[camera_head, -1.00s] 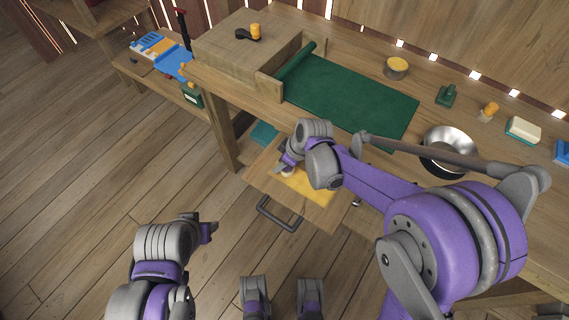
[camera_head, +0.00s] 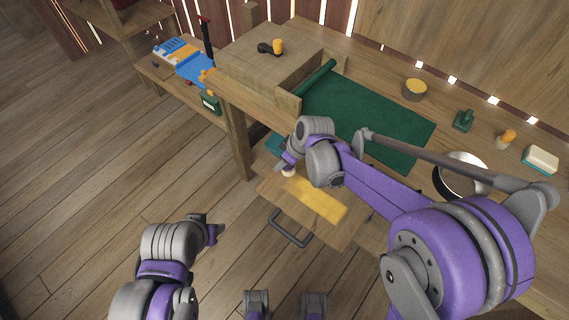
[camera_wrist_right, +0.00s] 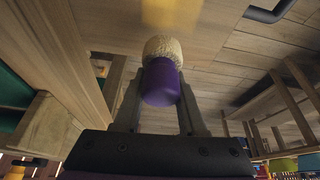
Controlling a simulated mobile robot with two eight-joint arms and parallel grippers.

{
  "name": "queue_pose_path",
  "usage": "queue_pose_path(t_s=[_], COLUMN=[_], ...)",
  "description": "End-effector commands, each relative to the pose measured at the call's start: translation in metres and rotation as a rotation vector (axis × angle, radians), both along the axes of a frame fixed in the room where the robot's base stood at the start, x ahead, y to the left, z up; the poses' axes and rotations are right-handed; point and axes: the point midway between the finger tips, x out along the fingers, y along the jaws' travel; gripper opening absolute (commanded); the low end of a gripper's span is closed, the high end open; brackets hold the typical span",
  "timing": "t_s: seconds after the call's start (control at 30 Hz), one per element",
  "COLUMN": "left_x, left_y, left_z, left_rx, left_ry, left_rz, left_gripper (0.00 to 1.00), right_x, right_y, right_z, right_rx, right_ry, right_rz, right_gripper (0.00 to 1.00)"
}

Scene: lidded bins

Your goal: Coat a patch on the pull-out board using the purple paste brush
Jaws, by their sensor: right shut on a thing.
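My right gripper (camera_head: 290,164) is shut on the purple paste brush, held by its purple handle (camera_wrist_right: 160,83) in the right wrist view. The brush's pale, round bristle head (camera_wrist_right: 162,47) points at the pull-out board (camera_wrist_right: 110,25); I cannot tell whether it touches. In the head view, the wooden board (camera_head: 283,205) sticks out below the bench top and bears a yellow patch (camera_head: 316,199). The bristle head (camera_head: 288,173) is by the patch's upper-left end. The patch also shows in the wrist view (camera_wrist_right: 172,12). My left gripper (camera_head: 211,231) is away at lower left, its jaw opening unclear.
A dark handle (camera_head: 289,228) is on the board's front. On the bench are a green mat (camera_head: 370,120), a wooden block (camera_head: 262,62), a yellow-topped tin (camera_head: 415,89), a metal bowl (camera_head: 459,176) and a green stamp-like tool (camera_head: 463,120). Open floor lies at left.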

Motion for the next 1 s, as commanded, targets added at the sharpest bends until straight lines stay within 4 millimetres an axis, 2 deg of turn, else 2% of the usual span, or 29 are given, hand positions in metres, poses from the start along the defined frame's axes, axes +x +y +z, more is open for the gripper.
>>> queue_pose_path(t_s=[0.1,0.37,1.0], left_x=[0.002,0.005,0.005], left_y=[0.000,0.000,0.000], left_z=[0.010,0.024,0.024], left_rx=[0.000,0.000,0.000], left_ry=[-0.004,-0.010,-0.010], left_rz=[0.000,0.000,0.000], left_gripper=[0.50,0.50,0.50], right_x=[0.002,0.005,0.005], right_y=[0.002,0.007,0.007], right_z=[0.014,0.034,0.035], right_rx=[0.001,0.001,0.000], right_ry=[-0.001,0.000,0.000], right_rz=[-0.002,-0.005,-0.006], right_gripper=[0.00,0.00,0.00])
